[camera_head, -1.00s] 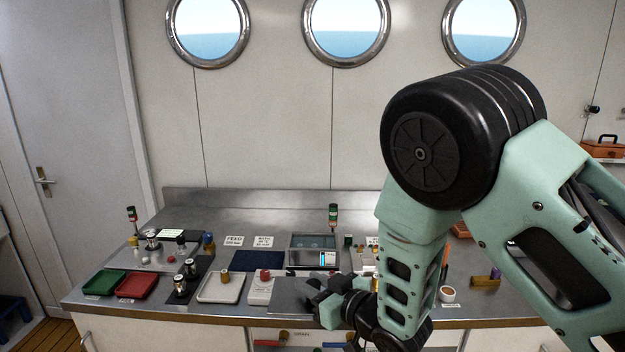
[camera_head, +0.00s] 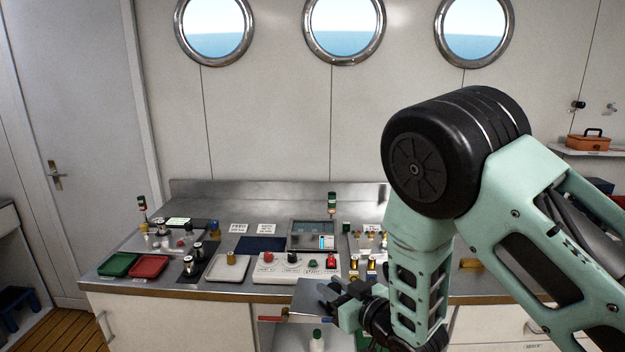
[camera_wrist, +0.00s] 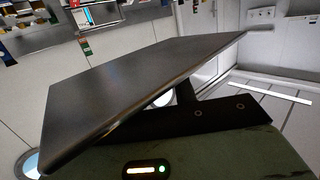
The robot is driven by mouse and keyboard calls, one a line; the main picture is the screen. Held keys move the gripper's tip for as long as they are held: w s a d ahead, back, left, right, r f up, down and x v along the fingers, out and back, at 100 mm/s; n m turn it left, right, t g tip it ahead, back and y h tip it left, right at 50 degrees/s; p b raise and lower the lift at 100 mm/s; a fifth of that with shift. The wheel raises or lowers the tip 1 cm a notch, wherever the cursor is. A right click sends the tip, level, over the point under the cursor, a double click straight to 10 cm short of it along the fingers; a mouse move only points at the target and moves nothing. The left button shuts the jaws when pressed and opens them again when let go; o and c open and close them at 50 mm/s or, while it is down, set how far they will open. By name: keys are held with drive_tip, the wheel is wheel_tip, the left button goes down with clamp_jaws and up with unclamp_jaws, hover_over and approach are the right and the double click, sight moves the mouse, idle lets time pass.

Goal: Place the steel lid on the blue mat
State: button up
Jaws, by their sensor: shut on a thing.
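The steel lid (camera_head: 312,297) is a flat grey plate. My gripper (camera_head: 343,303) is shut on its right side and holds it in front of the worktop's front edge. In the wrist view the lid (camera_wrist: 130,85) fills much of the picture as a dark, tilted plate, and the fingertips are hidden. The blue mat (camera_head: 259,244) lies flat on the worktop, behind and to the left of the lid. It looks bare, and the lid is well apart from it.
A white control box (camera_head: 285,275) with buttons stands between the lid and the mat. Red (camera_head: 150,265) and green (camera_head: 119,263) trays sit farther left.

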drive_tip(key=d+f+m+t+h+b, duration=0.1)
drive_tip(key=d+f+m+h+b, duration=0.1)
drive_tip(key=d+f, duration=0.3)
drive_tip(key=s+d+f+m+t+h+b, duration=0.1)
drive_tip(key=d+f, duration=0.5)
drive_tip(key=d, duration=0.7)
drive_tip(key=s+d+f+m+t+h+b, duration=0.1)
drive_tip(key=d+f+m+h+b, duration=0.2)
drive_tip(key=d+f+h, duration=0.3)
drive_tip(key=d+m, duration=0.1)
drive_tip(key=d, duration=0.3)
drive_tip(key=shift+s+h, duration=0.15)
drive_tip(key=shift+h, duration=0.25)
